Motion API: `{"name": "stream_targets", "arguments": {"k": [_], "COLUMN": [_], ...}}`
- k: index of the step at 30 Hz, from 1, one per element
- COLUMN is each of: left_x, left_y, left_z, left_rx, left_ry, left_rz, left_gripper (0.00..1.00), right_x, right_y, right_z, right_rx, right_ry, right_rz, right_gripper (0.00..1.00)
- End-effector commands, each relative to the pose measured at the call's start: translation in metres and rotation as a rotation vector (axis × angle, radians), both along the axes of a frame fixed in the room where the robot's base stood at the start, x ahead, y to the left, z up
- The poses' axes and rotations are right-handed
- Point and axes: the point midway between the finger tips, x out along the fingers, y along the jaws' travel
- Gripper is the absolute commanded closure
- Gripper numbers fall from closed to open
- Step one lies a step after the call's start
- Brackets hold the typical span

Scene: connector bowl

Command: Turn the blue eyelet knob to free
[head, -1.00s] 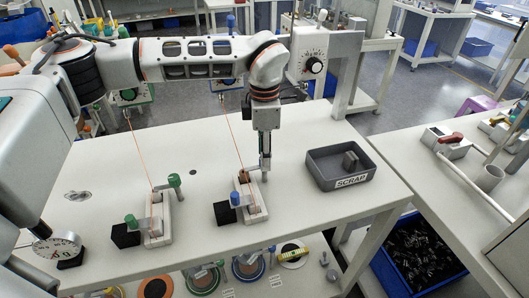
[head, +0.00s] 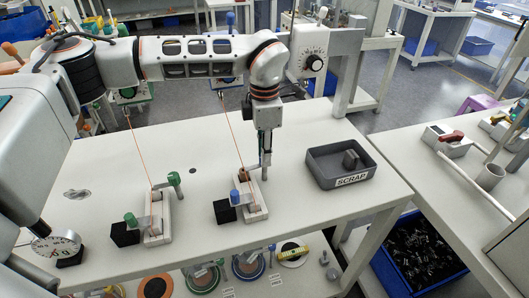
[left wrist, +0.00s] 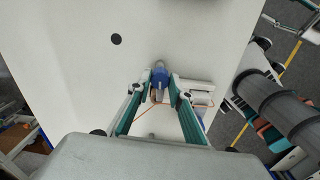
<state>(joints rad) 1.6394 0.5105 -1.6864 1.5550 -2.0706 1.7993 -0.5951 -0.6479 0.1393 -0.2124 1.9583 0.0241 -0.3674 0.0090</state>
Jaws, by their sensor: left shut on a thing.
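The blue eyelet knob (left wrist: 160,76) shows between the fingertips of my left gripper (left wrist: 158,88) in the left wrist view. The gripper is shut on it. In the head view my left gripper (head: 265,168) points down at the far right end of the right-hand white fixture (head: 254,205), and its fingers hide the eyelet knob. A second blue knob (head: 234,196) stands at the near left of this fixture, beside a black block (head: 224,212). An orange line runs down to the fixture from behind. My right gripper is not in view.
A similar fixture (head: 157,226) with a green eyelet knob (head: 174,179) stands to the left. The grey SCRAP tray (head: 325,177) stands close on the right with a grey block (head: 351,159) in it.

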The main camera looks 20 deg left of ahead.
Motion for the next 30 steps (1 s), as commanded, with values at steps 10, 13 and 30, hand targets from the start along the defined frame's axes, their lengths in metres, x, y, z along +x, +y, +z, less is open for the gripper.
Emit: {"name": "stream_targets", "arguments": {"k": [10, 13, 30], "left_x": [0.0, 0.001, 0.001], "left_y": [0.0, 0.0, 0.0], "left_z": [0.0, 0.0, 0.001], "left_rx": [0.0, -0.001, -0.002], "left_ry": [-0.001, -0.002, -0.002], "left_rz": [0.292, 0.388, 0.929], "left_gripper": [1.0, 1.0, 1.0], "right_x": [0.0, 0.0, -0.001], "right_y": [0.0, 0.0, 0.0], "right_z": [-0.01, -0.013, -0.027], "right_rx": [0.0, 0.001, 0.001], "right_ry": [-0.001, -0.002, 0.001], "right_rz": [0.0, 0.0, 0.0], "right_gripper": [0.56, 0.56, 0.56]}}
